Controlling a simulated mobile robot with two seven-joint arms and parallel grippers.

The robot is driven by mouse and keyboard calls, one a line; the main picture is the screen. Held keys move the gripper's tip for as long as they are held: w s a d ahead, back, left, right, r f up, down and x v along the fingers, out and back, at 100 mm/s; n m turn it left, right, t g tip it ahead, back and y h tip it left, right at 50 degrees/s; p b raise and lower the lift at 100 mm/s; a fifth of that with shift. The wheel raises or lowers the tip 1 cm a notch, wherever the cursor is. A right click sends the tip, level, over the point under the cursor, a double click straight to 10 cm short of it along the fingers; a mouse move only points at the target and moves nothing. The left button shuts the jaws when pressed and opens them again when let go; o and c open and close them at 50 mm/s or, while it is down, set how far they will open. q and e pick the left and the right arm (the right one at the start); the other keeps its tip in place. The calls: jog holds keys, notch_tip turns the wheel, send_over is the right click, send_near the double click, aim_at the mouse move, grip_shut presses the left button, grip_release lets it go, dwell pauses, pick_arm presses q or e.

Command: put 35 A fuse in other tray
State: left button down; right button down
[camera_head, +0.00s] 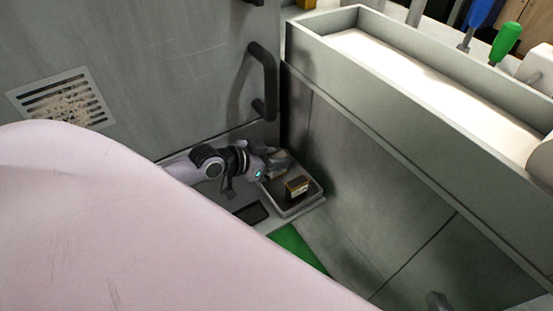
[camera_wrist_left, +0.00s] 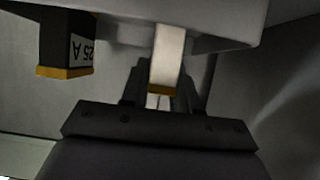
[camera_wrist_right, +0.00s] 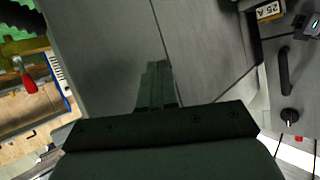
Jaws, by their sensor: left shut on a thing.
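My left gripper (camera_head: 276,162) is at the back of a grey tray (camera_head: 309,199) in the head view. It is shut on a fuse (camera_wrist_left: 168,58), which shows a pale face and a gold end in the left wrist view. No rating is readable on this fuse. I cannot tell whether it touches the tray. A second fuse (camera_head: 297,187), black and gold, stands in the same tray beside the gripper; its label reads 25 A in the left wrist view (camera_wrist_left: 66,45). My right gripper (camera_wrist_right: 157,88) is shut and empty, away from the tray.
A dark flat rectangle (camera_head: 251,213) lies left of the tray, and a green patch (camera_head: 298,246) is in front. A door handle (camera_head: 263,82) stands out behind the tray. A large pink-white surface (camera_head: 130,220) covers the lower left. A grey walled trough (camera_head: 420,85) rises right.

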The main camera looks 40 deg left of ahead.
pick_arm(q)
jog(key=shift+f, duration=0.1)
pick_arm(e)
jog(key=shift+f, duration=0.1)
pick_arm(q)
jog(key=c, duration=0.8)
grip_release()
jog(key=shift+c, duration=0.2)
jog(key=shift+s+a+r, duration=0.15)
jog(key=shift+s+r, duration=0.15)
jog(key=shift+s, duration=0.05)
jog(key=p+v, duration=0.4)
jog(key=v, duration=0.7)
jog(key=shift+p, duration=0.3)
pick_arm(e)
jog(key=d, duration=0.1)
jog(key=s+d+h, duration=0.1)
jog(key=d, duration=0.1)
jog(key=shift+s+d+g+h, duration=0.25)
jog(key=shift+g+h, duration=0.05)
jog(key=shift+h, duration=0.1)
pick_arm(q)
jog(key=shift+s, duration=0.1)
pick_arm(e)
jog(key=shift+a, duration=0.1)
